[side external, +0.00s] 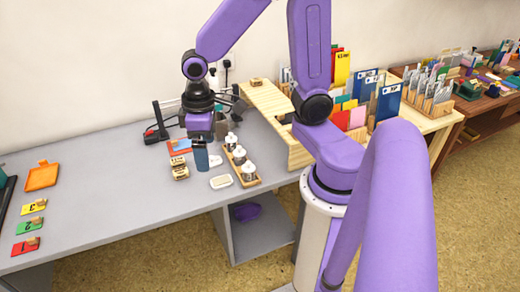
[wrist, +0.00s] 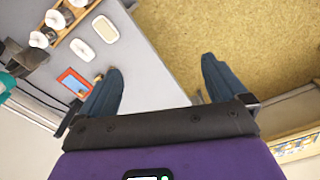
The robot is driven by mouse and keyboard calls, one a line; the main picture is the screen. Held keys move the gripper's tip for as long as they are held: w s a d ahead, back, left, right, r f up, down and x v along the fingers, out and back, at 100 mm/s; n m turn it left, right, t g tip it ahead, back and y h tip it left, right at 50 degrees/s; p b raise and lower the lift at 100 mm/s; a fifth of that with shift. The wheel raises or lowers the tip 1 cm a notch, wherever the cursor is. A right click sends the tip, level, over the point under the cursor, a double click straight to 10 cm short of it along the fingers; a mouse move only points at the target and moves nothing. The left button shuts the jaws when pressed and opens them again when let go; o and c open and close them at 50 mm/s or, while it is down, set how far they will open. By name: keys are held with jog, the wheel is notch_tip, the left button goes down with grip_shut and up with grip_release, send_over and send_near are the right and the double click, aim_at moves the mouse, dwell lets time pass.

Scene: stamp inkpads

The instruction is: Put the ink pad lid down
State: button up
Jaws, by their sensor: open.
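My gripper (side external: 201,158) points down over the grey table, near the white oval pieces. In the wrist view its two blue fingers (wrist: 160,85) are wide apart with nothing between them. Two pale oval, lid-like pieces lie on the table: one nearer the front (side external: 222,181) and one just right of my gripper (side external: 215,160). They also show in the wrist view (wrist: 82,52). I cannot tell which piece is the ink pad lid.
A wooden tray (side external: 252,183) holds several white-topped jars at the right. Small wooden stamps (side external: 179,168) stand left of my gripper. An orange tray (side external: 41,177) and red, green and yellow numbered cards (side external: 29,226) lie at the far left. The table's middle left is clear.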

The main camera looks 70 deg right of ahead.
jog(key=s+a+r+n, duration=0.1)
jog(key=s+r+n, duration=0.2)
jog(key=s+n, duration=0.5)
jog(key=s, duration=0.6)
jog(key=shift+r, duration=0.3)
